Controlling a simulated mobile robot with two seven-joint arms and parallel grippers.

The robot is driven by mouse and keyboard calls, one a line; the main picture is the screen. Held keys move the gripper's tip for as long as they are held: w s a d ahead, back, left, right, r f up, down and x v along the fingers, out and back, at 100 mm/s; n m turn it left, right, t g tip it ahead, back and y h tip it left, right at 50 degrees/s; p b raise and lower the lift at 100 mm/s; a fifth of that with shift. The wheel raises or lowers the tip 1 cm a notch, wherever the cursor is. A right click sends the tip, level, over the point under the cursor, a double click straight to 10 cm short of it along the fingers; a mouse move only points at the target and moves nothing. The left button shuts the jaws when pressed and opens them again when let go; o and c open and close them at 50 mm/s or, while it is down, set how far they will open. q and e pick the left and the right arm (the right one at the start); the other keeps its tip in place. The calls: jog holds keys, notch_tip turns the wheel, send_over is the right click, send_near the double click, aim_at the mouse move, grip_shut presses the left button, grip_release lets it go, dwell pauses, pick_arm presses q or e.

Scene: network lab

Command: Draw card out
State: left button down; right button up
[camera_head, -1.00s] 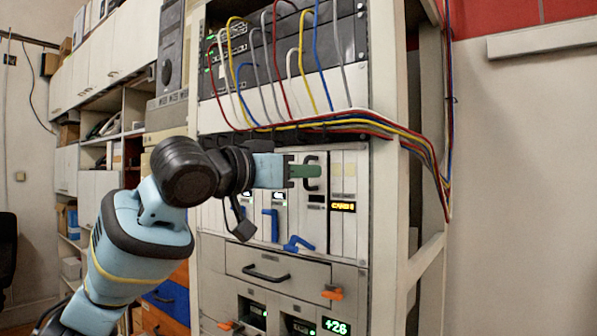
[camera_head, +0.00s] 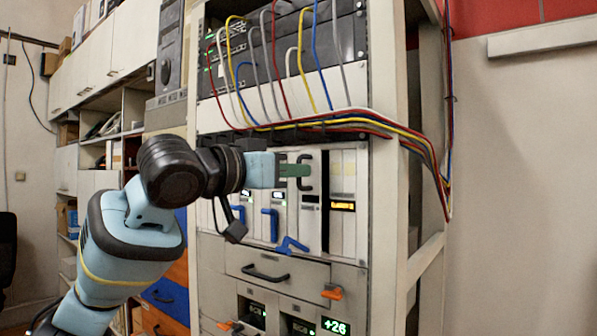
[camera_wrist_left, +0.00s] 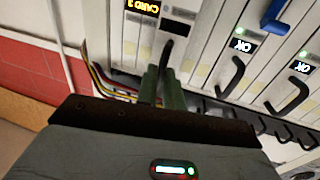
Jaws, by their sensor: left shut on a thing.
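The card (camera_head: 309,222) is a narrow pale module with a dark display and a black handle (camera_head: 307,158) near its top. It stands forward of its neighbours, with a dark gap along its right side. My left gripper (camera_head: 297,170) has its green fingers shut on this handle. In the left wrist view the fingers (camera_wrist_left: 161,88) close around the black handle (camera_wrist_left: 167,50). A blue lever (camera_head: 291,245) at the card's foot is tilted outward. My right gripper is in neither view.
Neighbouring cards with black handles (camera_wrist_left: 232,76) stand close beside it; one bears a lit "CARD 3" label (camera_head: 343,206). Coloured cables (camera_head: 400,140) hang above and right. A closed drawer (camera_head: 290,268) lies below, and a rack post (camera_head: 385,210) stands to the right.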

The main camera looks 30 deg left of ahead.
pick_arm(q)
jog(key=v, duration=0.3)
jog(key=shift+s+d, duration=0.1)
jog(key=shift+d, duration=0.15)
jog(key=c, duration=2)
grip_release()
jog(key=o, duration=0.5)
jog(key=shift+c, duration=0.2)
jog(key=v, duration=0.7)
jog(key=shift+s, duration=0.35)
